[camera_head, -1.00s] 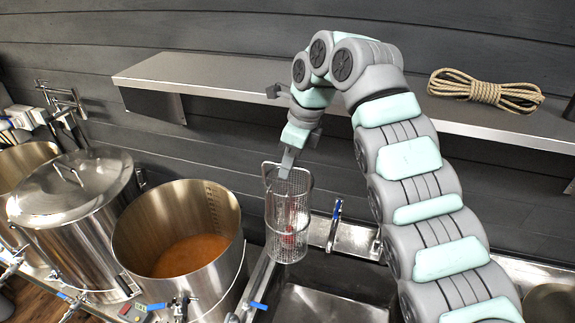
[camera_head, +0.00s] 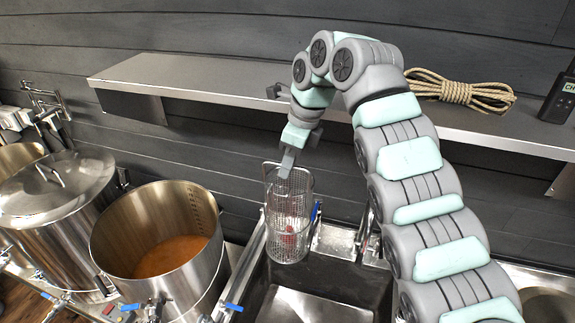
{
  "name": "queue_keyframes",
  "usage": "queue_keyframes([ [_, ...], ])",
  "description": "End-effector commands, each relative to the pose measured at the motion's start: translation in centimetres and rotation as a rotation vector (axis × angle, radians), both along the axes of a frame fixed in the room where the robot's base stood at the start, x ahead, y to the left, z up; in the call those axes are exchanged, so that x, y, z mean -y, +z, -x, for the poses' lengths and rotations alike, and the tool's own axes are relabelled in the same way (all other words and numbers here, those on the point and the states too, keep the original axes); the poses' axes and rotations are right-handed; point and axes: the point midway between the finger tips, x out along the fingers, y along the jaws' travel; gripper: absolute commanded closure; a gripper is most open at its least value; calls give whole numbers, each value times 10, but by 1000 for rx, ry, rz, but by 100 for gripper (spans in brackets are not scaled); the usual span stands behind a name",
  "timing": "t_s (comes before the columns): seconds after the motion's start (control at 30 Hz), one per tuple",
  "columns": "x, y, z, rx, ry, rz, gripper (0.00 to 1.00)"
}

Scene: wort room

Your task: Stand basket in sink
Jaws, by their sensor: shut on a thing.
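A tall wire-mesh basket (camera_head: 288,222) hangs upright from my gripper (camera_head: 285,172). My gripper is shut on the basket at its top rim. Something red shows through the mesh low in the basket. The sink (camera_head: 318,300) is a dark metal basin below and in front of the basket. The basket appears over the sink's back left part. I cannot tell how high its bottom is above the sink floor.
An open steel kettle (camera_head: 160,245) with orange-brown liquid stands left of the sink, beside a lidded kettle (camera_head: 55,195). A wall shelf (camera_head: 200,75) runs behind my arm, carrying coiled rope (camera_head: 460,92) and a dark device (camera_head: 560,98). Blue-handled valves sit along the front left.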

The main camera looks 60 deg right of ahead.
Motion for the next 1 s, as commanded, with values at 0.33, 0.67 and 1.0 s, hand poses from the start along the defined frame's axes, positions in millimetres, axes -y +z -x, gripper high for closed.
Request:
queue_keyframes([
  [0.33,0,1,0,1,1,1,100],
  [0.67,0,-14,-1,1,1,1,100],
  [1.0,1,-44,0,1,0,3,100],
])
